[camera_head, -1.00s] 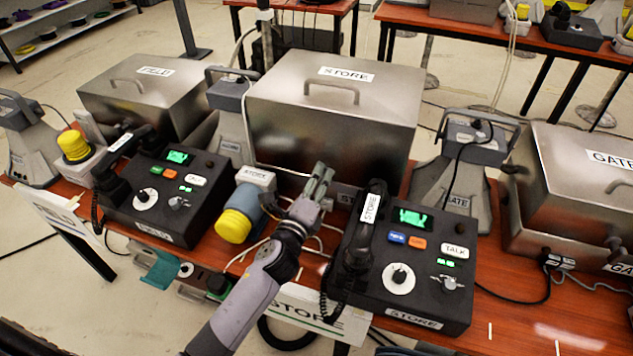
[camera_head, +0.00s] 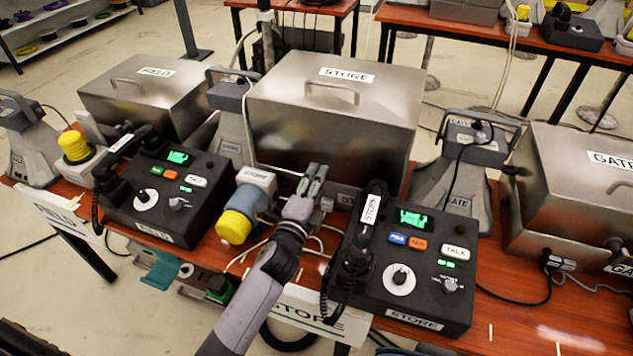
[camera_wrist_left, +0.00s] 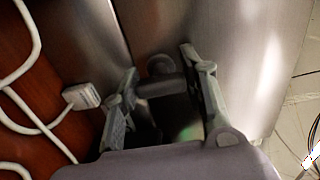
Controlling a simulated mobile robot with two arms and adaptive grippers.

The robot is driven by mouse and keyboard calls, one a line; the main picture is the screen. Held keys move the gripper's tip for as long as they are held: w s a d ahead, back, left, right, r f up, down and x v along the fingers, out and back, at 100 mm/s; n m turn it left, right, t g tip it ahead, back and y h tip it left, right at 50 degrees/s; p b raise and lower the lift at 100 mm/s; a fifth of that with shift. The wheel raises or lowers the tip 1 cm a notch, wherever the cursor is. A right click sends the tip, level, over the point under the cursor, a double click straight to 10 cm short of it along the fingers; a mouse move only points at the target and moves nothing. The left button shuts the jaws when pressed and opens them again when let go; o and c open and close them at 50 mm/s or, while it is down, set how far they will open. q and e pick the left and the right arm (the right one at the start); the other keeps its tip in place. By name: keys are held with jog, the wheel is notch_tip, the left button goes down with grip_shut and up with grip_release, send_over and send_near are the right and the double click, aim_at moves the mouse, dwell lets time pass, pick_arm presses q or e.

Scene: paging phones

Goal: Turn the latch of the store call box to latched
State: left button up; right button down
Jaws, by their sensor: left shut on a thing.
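The store call box is a large metal box (camera_head: 325,125) with a lid handle and a STORE label, at the centre of the table in the head view. My left gripper (camera_head: 315,172) is at the lower front of this box, pointing at it. In the left wrist view, a grey latch (camera_wrist_left: 161,88) with a rounded knob and a crossbar lies between the two fingers of the left gripper (camera_wrist_left: 160,90), against the metal front. The gripper is shut on the latch. In the head view the fingers hide the latch, and its exact angle is hard to tell. My right gripper is not in view.
The store phone console (camera_head: 405,265) stands just right of my left gripper, with its handset (camera_head: 365,225) near the wrist. A blue-grey unit with a yellow cap (camera_head: 233,226) stands close on the left. A white cable plug (camera_wrist_left: 82,97) lies beside the fingers.

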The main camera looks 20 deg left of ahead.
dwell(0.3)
pick_arm(q)
jog(key=o, duration=1.2)
jog(key=s, duration=1.2)
jog(key=shift+a, duration=0.25)
